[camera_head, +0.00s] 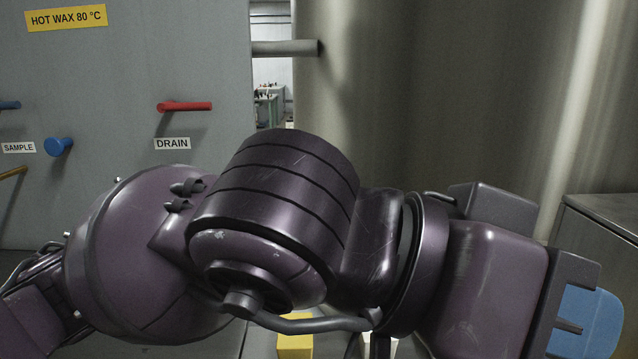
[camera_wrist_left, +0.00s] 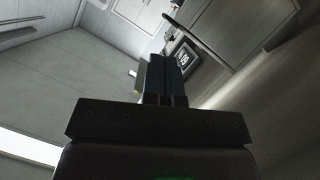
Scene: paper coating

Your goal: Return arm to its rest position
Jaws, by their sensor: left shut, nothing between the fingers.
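My purple left arm crosses the lower half of the head view from left to right. My left gripper (camera_head: 590,322) is at the lower right edge, with its blue finger side showing beyond a dark bracket. In the left wrist view my left gripper (camera_wrist_left: 164,62) has its two dark blue fingers together, with nothing seen between them. My right gripper is in neither view.
A grey panel (camera_head: 120,80) on the left carries a red drain handle (camera_head: 187,106) and a blue sample knob (camera_head: 59,146). A large metal cylinder (camera_head: 450,100) stands behind my arm. A grey metal cabinet (camera_head: 605,220) is at the right. A yellow block (camera_head: 295,340) shows below my arm.

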